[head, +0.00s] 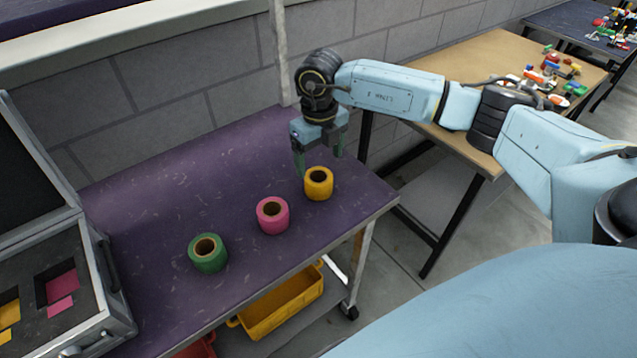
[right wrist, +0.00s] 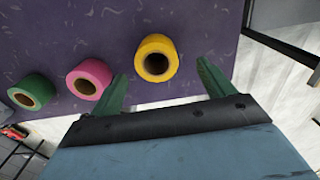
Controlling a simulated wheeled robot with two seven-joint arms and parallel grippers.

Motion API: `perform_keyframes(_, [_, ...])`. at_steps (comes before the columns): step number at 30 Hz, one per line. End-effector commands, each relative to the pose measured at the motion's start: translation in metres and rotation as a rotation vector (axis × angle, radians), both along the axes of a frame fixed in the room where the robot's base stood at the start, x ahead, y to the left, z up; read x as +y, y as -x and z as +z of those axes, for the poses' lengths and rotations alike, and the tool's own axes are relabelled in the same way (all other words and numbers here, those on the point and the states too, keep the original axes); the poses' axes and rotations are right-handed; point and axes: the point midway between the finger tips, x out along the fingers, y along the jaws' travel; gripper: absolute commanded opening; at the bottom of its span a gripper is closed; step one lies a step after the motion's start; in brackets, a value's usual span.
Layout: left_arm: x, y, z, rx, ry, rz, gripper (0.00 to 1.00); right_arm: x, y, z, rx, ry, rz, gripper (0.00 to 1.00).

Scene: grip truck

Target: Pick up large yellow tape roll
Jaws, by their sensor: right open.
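The yellow tape roll (head: 319,184) stands on its flat end on the purple table, near the table's right end, its hole facing up. My right gripper (head: 319,160) is open just above and behind it in the head view. In the right wrist view the yellow roll (right wrist: 157,58) lies ahead of the two green fingers (right wrist: 164,80), between their lines and nearer the left finger. Nothing is between the fingers that I can tell. My left gripper is in neither view.
A pink roll (head: 272,216) and a green roll (head: 208,253) stand to the left on the purple table (head: 150,215). An open case (head: 112,300) with cutouts is at the far left. A grey wall (head: 170,80) runs behind. A yellow bin (head: 283,300) sits below.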

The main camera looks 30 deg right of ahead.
Motion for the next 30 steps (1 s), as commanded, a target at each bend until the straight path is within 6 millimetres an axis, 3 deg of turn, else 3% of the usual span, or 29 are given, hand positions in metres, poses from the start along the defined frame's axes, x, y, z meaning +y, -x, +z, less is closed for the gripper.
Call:
perform_keyframes(8, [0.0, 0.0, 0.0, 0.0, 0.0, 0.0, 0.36, 0.002, 0.001, -0.024, 0.0, -0.002, 0.001, 0.81])
perform_keyframes(16, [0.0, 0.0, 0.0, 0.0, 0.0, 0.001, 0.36, 0.006, 0.005, -0.062, 0.001, -0.003, 0.0, 0.81])
perform_keyframes(26, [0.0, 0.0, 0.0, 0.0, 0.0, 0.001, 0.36, 0.006, 0.005, -0.069, -0.002, -0.003, 0.002, 0.81])
perform_keyframes(30, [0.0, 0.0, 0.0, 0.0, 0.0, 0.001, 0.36, 0.006, 0.005, -0.069, -0.002, -0.003, 0.002, 0.63])
